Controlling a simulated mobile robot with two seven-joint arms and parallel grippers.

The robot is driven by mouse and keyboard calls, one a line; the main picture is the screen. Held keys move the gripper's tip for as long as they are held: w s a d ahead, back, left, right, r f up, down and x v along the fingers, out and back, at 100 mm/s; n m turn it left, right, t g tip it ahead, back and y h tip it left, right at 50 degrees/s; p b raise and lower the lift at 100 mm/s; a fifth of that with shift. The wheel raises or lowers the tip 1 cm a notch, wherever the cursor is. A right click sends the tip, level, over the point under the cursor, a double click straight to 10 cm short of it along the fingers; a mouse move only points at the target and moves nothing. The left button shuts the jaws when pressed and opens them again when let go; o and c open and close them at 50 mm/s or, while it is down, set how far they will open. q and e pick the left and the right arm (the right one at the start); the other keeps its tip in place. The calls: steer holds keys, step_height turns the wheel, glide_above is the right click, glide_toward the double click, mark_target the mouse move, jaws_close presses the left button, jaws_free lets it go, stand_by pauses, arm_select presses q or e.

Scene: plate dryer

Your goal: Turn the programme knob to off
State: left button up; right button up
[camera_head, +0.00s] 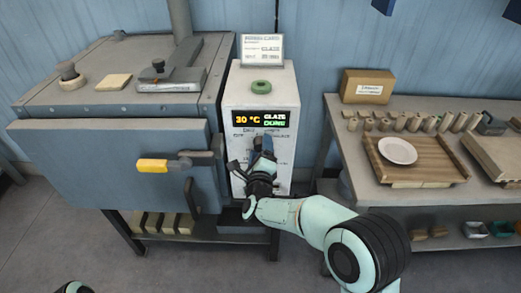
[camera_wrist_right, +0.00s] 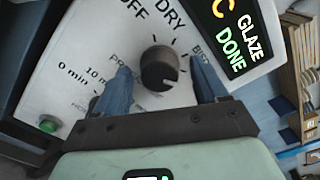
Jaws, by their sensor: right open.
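The programme knob (camera_wrist_right: 158,68) is a round black dial on the white front of the control box (camera_head: 285,98). In the head view my right gripper (camera_head: 263,146) is in front of the panel and hides the knob. My left gripper is out of view; only a bit of that arm shows at the bottom left.
A lit display (camera_head: 261,118) above the knob reads 30 °C, GLAZE, DONE. A green button (camera_wrist_right: 48,126) sits on the panel. A grey kiln (camera_head: 110,150) with a yellow-gripped handle (camera_head: 153,166) stands left. A table (camera_head: 345,120) with a white plate (camera_head: 397,151) stands right.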

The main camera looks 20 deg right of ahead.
steer(key=c, duration=1.1)
steer(key=shift+o, duration=0.3)
